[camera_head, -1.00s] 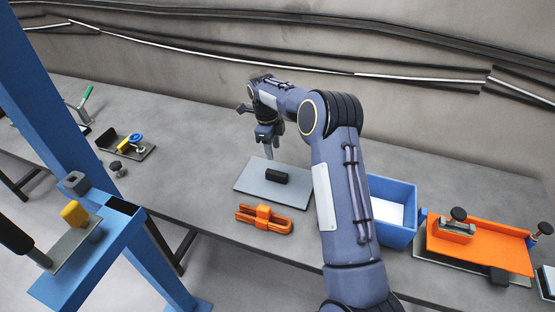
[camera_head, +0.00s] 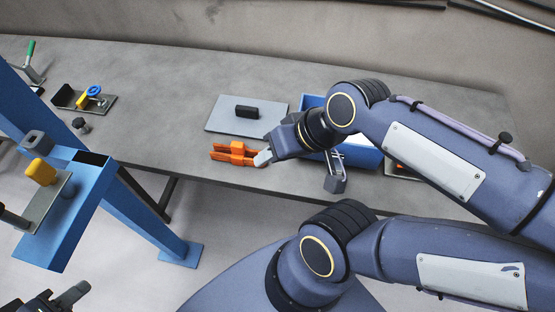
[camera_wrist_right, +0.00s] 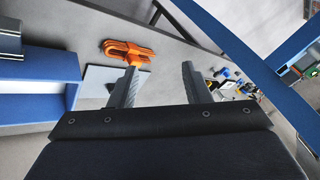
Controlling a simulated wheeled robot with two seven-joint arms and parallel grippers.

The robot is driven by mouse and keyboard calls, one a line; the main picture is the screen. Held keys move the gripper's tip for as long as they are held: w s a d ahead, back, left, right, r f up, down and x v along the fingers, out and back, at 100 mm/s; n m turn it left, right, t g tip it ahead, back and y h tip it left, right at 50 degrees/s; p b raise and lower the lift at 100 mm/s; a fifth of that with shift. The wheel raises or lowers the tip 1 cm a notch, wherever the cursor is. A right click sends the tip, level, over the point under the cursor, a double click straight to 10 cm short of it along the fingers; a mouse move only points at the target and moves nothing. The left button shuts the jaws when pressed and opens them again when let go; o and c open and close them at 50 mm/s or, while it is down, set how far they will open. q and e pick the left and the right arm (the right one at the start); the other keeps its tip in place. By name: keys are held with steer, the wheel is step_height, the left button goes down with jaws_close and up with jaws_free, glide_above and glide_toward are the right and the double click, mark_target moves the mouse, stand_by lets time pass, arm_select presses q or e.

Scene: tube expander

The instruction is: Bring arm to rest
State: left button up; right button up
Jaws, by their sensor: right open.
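My right arm comes in from the right in the head view, folded back on itself. Its gripper (camera_head: 298,167) is open and empty over the table's front edge, in front of the blue bin. In the right wrist view its two fingers (camera_wrist_right: 159,72) stand apart with nothing between them. My left gripper (camera_head: 66,297) shows only partly at the bottom left corner, and its jaw state is unclear. An orange tool (camera_head: 236,150) lies on the table by a right fingertip in the head view; whether they touch is unclear. The wrist view also shows it (camera_wrist_right: 128,52), apart from the fingers.
A grey plate (camera_head: 222,118) bearing a black block (camera_head: 246,112) lies behind the orange tool. A blue bin (camera_head: 366,157) is partly hidden behind my right arm. A blue frame (camera_head: 60,225) with a yellow knob (camera_head: 39,171) stands at the left.

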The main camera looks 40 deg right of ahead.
steer(key=shift+s+a+f+n, duration=0.35)
steer(key=shift+s+f+n, duration=0.1)
steer(key=shift+s+n, duration=0.1)
steer(key=shift+f, duration=0.1)
